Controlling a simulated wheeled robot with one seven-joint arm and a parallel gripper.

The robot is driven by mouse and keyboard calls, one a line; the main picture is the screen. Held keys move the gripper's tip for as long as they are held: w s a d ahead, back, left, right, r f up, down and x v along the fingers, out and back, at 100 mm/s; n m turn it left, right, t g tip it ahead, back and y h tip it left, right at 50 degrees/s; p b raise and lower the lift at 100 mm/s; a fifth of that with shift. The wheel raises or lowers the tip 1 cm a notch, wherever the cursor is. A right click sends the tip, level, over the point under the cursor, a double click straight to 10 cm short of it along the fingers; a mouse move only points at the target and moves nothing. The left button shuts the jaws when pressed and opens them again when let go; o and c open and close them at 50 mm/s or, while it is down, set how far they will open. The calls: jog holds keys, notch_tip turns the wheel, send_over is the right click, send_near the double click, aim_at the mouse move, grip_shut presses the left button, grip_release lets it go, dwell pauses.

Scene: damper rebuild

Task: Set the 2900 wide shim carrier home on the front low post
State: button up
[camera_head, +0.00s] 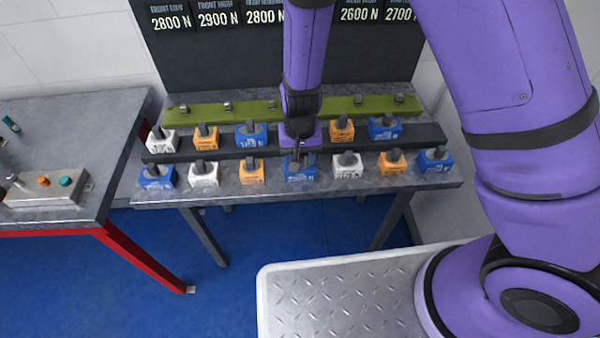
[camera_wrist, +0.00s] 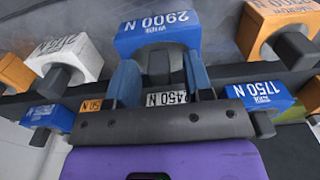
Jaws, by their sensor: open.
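The blue 2900 N carrier (camera_wrist: 158,35) is in the upper middle of the wrist view, its label facing the camera. It also shows in the head view (camera_head: 300,173), in the middle of the front row. Its dark knob stands between the two blue fingers of my gripper (camera_wrist: 163,75). The gripper is open, and I cannot tell whether either finger touches the knob. In the head view my gripper (camera_head: 299,150) points down just above and behind this carrier. I cannot tell which part is the front low post.
A white carrier (camera_head: 347,165) and an orange one (camera_head: 252,171) flank it closely. Several more carriers stand along the dark rail (camera_head: 225,153). Behind is a green rail (camera_head: 190,112) with small metal fittings, then a board (camera_head: 330,55) with force labels. A control box (camera_head: 45,187) sits on the left table.

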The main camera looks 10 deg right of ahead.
jog(key=shift+c, duration=0.5)
grip_shut()
jog(key=shift+r, duration=3)
